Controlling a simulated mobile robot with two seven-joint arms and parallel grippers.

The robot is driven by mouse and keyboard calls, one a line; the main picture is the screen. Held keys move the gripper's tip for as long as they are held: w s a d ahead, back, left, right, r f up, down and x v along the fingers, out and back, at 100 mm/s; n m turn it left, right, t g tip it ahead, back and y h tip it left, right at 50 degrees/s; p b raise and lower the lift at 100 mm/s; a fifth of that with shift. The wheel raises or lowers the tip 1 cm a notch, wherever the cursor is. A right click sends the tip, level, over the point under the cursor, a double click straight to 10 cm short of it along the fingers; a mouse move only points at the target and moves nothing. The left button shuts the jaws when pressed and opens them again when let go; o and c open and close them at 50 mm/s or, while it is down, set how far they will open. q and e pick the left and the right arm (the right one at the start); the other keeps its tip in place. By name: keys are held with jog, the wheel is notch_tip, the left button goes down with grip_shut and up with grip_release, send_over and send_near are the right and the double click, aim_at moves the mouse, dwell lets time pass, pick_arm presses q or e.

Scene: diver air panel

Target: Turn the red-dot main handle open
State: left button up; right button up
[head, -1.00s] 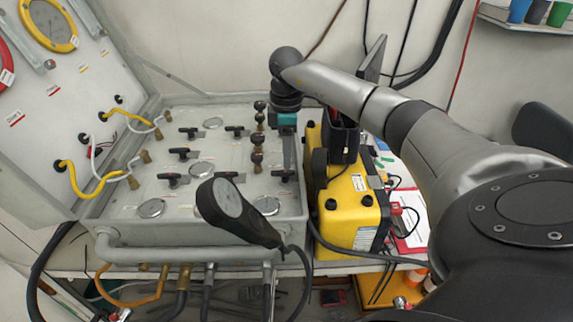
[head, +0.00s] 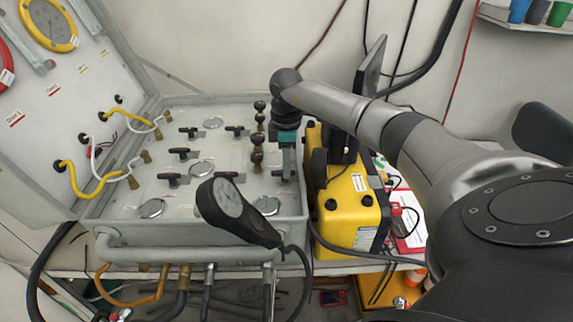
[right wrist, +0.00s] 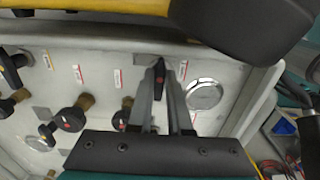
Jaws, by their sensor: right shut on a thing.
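The red-dot main handle (right wrist: 160,76) is a black lever with a red mark, on the pale panel (right wrist: 117,56) in the right wrist view. My right gripper (right wrist: 160,70) has one finger on each side of it and is shut on it. In the head view my right gripper (head: 286,172) reaches down to the right edge of the panel (head: 125,192) and largely hides the handle. My left gripper is in neither view.
Several other black handles, such as one (head: 172,178), and brass-necked knobs (head: 258,140) stand close by. A yellow case (head: 350,205) stands right of the panel.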

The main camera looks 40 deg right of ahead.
grip_shut()
jog(key=shift+n, duration=0.3)
jog(key=n+p, duration=0.1)
jog(key=n, duration=0.1)
jog(key=shift+n, duration=0.3)
jog(key=n, duration=0.4)
jog(key=shift+w+n+p, duration=0.15)
jog(key=shift+n+p, duration=0.15)
jog(key=shift+p, duration=0.05)
jog(key=n, duration=0.9)
jog(key=shift+w, duration=0.15)
jog(key=shift+n, duration=0.3)
